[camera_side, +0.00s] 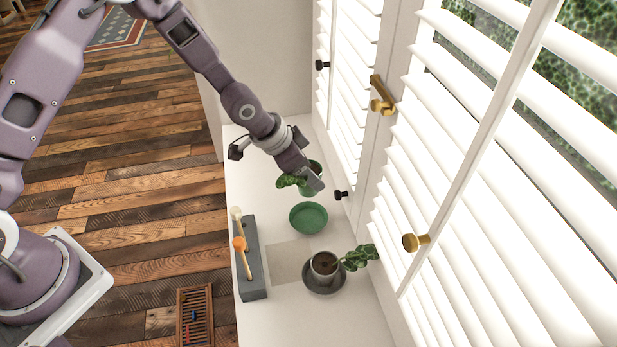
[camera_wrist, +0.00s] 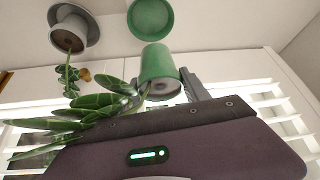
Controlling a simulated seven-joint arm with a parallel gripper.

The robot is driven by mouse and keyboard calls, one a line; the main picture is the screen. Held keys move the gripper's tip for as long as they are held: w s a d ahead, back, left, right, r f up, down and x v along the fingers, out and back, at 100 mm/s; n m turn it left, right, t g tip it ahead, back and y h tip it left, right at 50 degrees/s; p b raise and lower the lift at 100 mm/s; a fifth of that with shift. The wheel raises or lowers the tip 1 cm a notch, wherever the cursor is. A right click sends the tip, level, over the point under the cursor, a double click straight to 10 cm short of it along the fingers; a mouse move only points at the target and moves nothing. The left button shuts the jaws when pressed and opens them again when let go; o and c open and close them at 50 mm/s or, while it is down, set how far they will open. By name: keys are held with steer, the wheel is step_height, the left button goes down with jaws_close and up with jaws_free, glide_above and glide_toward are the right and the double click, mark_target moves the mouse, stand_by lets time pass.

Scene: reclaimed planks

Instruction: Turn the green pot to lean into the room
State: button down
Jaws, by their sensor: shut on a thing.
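The green pot (camera_side: 314,166) is held by my gripper (camera_side: 316,183), which covers much of it in the side view. It also shows in the wrist view (camera_wrist: 157,64) beside a grey finger of my gripper (camera_wrist: 188,84). Its leaves (camera_side: 289,181) reach left in the side view, away from the shutters. In the wrist view its leaves (camera_wrist: 98,102) spread to the lower left. The green saucer (camera_side: 308,217) is empty on the white sill and also shows in the wrist view (camera_wrist: 152,18). The pot is off this saucer; its clearance above the sill is unclear.
A grey pot (camera_side: 324,263) stands on a dark saucer (camera_side: 325,287), its plant (camera_side: 359,257) leaning toward the shutters (camera_side: 480,180). A grey block (camera_side: 252,284) with wooden-handled items lies at the sill's left edge. Brass and black knobs project from the shutters.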

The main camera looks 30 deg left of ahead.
steer(key=shift+r, duration=0.35)
step_height(320, 180, down, 10)
steer(key=m+g+h, duration=0.1)
steer(key=m, duration=0.1)
steer(key=shift+r+m, duration=0.2)
steer(key=shift+m, duration=0.2)
steer(key=shift+f, duration=1.45)
steer(key=shift+c, duration=2.2)
jaws_free()
